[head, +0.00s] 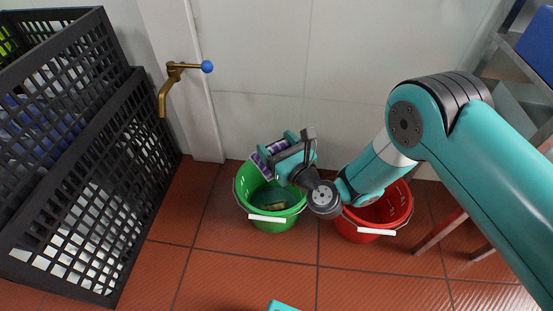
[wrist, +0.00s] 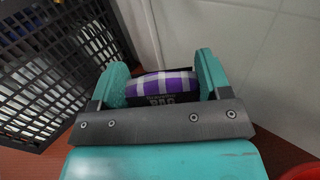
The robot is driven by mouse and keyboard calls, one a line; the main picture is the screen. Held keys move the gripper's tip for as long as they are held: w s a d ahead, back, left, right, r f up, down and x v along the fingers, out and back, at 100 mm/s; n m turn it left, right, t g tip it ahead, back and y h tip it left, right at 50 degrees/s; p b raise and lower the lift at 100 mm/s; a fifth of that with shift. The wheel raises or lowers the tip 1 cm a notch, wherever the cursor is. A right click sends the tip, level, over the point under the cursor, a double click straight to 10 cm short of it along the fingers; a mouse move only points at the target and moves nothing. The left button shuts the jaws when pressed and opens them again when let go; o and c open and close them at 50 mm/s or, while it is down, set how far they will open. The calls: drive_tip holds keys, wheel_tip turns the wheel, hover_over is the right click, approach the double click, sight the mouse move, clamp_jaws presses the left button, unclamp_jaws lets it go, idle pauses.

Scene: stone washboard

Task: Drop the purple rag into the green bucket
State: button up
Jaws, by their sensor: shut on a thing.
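The purple rag (wrist: 160,84) is a purple and white checked bundle with a dark printed band. My gripper (wrist: 161,86) is shut on it, with one teal finger on each side. In the head view the rag (head: 259,163) shows at the end of my gripper (head: 272,153), above the back left rim of the green bucket (head: 271,225). The green bucket stands on the floor by the wall, open at the top. Something yellowish lies inside it. My gripper hides part of the bucket's opening.
A red bucket (head: 372,236) stands right of the green one, partly behind my arm. Black crates (head: 85,190) stand at the left. A brass tap (head: 172,80) with a blue knob is on the wall. A rack (head: 510,60) is at the right. The front floor is mostly clear.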

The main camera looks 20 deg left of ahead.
wheel_tip(320, 180, down, 7)
drive_tip(key=b, duration=0.6)
drive_tip(key=o, duration=1.1)
drive_tip(key=shift+c, duration=0.2)
